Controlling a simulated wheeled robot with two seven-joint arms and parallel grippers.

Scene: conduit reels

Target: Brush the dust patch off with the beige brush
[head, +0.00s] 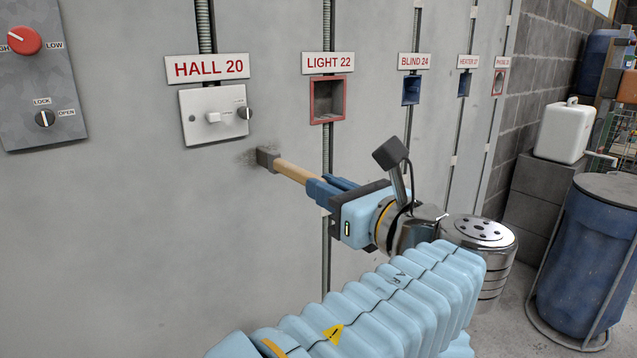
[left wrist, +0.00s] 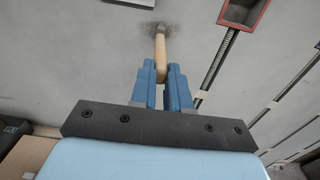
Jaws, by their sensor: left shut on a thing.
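The beige brush has a light wooden handle (head: 294,171) and a dark grey head (head: 267,158). My left gripper (head: 322,187) is shut on the handle and points the brush at the grey wall panel. The brush head is at the dust patch (head: 246,157), a dark smudge below the HALL 20 switch plate (head: 215,113). I cannot tell whether the bristles press on the wall. In the left wrist view the handle (left wrist: 161,54) runs from between the blue fingers to the patch (left wrist: 150,29). Part of the patch is hidden behind the brush head. My right gripper is not in view.
A red-framed box (head: 328,99) under the LIGHT 22 label and a vertical conduit (head: 326,245) are on the wall close to my gripper. A metal drum (head: 480,235) and a blue barrel (head: 590,250) stand at the right.

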